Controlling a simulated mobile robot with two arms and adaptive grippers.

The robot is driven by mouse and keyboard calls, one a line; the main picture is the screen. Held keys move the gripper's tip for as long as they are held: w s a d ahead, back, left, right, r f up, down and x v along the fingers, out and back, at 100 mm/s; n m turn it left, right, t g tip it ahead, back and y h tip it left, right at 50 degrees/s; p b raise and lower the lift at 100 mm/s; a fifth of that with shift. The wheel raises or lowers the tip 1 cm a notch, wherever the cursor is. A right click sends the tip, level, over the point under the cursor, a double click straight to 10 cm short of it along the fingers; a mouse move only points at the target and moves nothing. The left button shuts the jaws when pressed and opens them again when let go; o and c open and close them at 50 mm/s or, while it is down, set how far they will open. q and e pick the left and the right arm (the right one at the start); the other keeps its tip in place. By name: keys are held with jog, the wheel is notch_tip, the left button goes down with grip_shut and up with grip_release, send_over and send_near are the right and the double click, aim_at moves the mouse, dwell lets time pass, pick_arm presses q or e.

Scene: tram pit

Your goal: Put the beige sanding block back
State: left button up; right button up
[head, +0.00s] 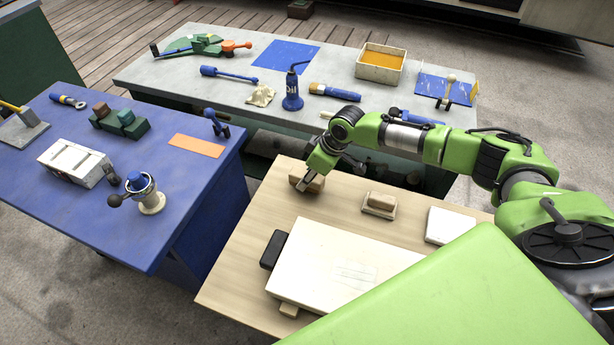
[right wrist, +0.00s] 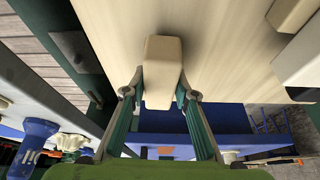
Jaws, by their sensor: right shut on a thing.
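My right gripper (head: 311,180) is shut on a beige sanding block (head: 303,184) at the far left corner of the light wooden table (head: 245,262). In the right wrist view the block (right wrist: 162,72) sits between the two fingers (right wrist: 160,95), its long side pointing away from the palm. I cannot tell whether it touches the tabletop. A second beige block (head: 380,202) rests on a small base to the right of the gripper. My left gripper is not in view.
A large pale panel (head: 345,268) lies on the wooden table, with a black block (head: 272,250) beside it and a white block (head: 450,225) at right. A blue bench (head: 90,215) stands left. A grey bench (head: 225,92) with tools stands behind.

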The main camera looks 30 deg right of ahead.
jog(key=shift+f+p, duration=0.3)
pick_arm(q)
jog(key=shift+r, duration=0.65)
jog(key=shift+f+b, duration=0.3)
jog(key=shift+b, duration=0.05)
pick_arm(e)
jog(key=shift+f, duration=0.6)
jog(key=o, duration=1)
jog(key=shift+r, duration=0.1)
jog(key=shift+r, duration=0.1)
